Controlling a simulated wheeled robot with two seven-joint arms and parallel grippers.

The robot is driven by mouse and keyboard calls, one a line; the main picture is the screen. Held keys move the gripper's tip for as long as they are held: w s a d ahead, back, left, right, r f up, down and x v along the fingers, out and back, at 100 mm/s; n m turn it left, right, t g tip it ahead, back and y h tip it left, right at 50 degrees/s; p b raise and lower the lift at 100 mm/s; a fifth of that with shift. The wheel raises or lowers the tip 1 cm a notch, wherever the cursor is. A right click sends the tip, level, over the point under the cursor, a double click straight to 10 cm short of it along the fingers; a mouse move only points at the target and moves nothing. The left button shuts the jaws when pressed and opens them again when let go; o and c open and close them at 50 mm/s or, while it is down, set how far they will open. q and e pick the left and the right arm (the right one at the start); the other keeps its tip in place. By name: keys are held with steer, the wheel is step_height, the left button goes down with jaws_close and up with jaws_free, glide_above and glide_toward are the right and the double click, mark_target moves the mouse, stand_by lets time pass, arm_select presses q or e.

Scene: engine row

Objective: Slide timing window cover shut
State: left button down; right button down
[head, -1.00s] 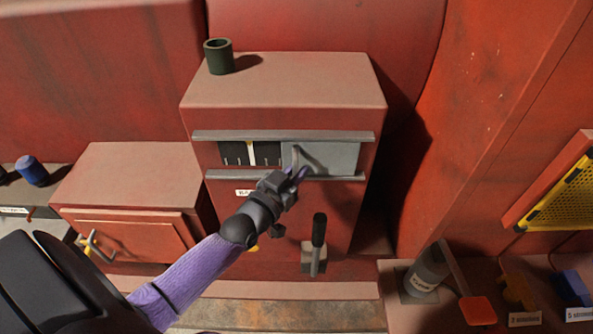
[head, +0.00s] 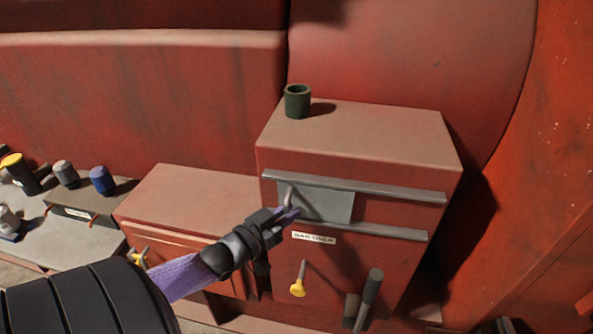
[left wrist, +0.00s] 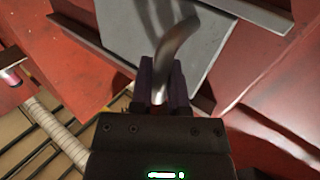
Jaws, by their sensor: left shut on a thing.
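The grey timing window cover (head: 328,205) sits between two grey rails on the front of the red box. It is at the left end of the rails, and no dark window or scale shows. A curved metal handle (head: 289,196) stands at the cover's left edge. My left gripper (head: 287,214) is shut on this handle. In the left wrist view the handle (left wrist: 178,55) rises between the fingers, with the cover plate (left wrist: 130,30) behind it. My right gripper is in neither view.
A dark green cup (head: 298,101) stands on top of the red box (head: 360,140). A yellow knob (head: 297,288) and a dark-handled lever (head: 372,287) are below the rails. A lower red box (head: 190,200) stands at left, beside a shelf with a blue cylinder (head: 102,180).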

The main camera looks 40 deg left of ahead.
arm_select(q)
steer(key=c, duration=1.1)
jaws_free()
steer(key=shift+a, duration=0.1)
steer(key=o, duration=0.5)
steer(key=shift+s+a, duration=0.15)
steer(key=shift+c, duration=0.2)
steer(key=s, duration=1)
steer(key=shift+p, duration=0.35)
steer(key=shift+a, duration=0.15)
